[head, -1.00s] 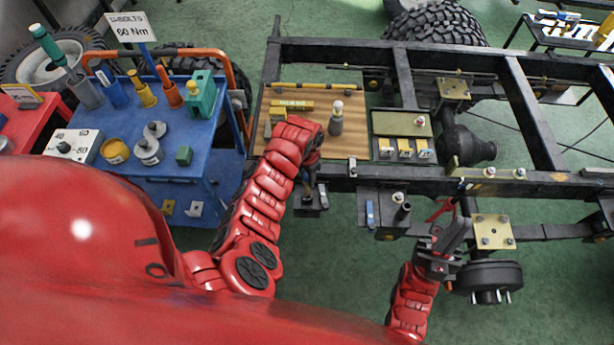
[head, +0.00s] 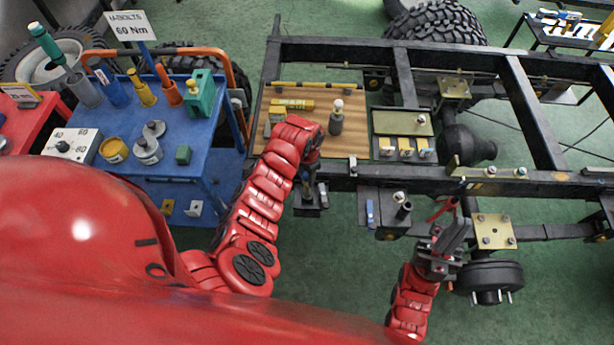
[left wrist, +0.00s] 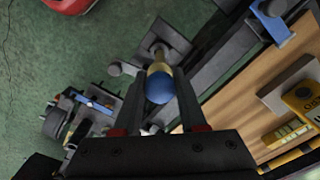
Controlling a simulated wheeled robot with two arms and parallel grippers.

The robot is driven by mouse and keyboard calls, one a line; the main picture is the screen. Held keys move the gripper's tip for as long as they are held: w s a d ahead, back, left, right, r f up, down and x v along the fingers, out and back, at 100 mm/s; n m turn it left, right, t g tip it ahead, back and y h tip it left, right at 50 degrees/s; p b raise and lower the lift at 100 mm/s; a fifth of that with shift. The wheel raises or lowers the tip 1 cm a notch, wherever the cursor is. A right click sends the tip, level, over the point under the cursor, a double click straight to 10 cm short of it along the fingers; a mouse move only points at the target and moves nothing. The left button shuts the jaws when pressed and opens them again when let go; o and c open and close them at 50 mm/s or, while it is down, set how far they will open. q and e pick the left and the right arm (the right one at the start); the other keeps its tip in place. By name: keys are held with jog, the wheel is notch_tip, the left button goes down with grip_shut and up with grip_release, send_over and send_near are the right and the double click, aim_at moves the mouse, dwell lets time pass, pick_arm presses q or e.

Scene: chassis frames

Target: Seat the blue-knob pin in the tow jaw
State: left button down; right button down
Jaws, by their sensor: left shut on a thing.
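The pin's round blue knob (left wrist: 160,88) shows in the left wrist view between the two fingers of my left gripper (left wrist: 163,100), which is shut on it. A short brass-coloured part of the pin (left wrist: 158,68) runs from the knob toward a grey metal plate of the tow jaw (left wrist: 165,42). I cannot tell how deep the pin sits in the jaw. In the head view my left gripper (head: 309,182) is over the dark tow jaw (head: 311,207) at the frame's near left corner. My right gripper (head: 450,238) is beside the frame, near a red part; its jaw opening is unclear.
A blue cart (head: 215,155) with tools and cups stands left. A wooden board (head: 352,116) with a grey cylinder (head: 337,122) lies on the black chassis frame (head: 350,52). A tray with yellow blocks (head: 383,121) is right of it.

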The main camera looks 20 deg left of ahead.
aim_at(307, 186)
pick_arm(q)
jog(key=shift+f+b, duration=3.85)
jog(key=shift+f, duration=0.6)
dwell(1.6)
jog(key=shift+c, duration=1.9)
grip_release()
jog(key=shift+r, duration=0.15)
jog(key=shift+r+p, duration=0.8)
jog(key=shift+r, duration=0.6)
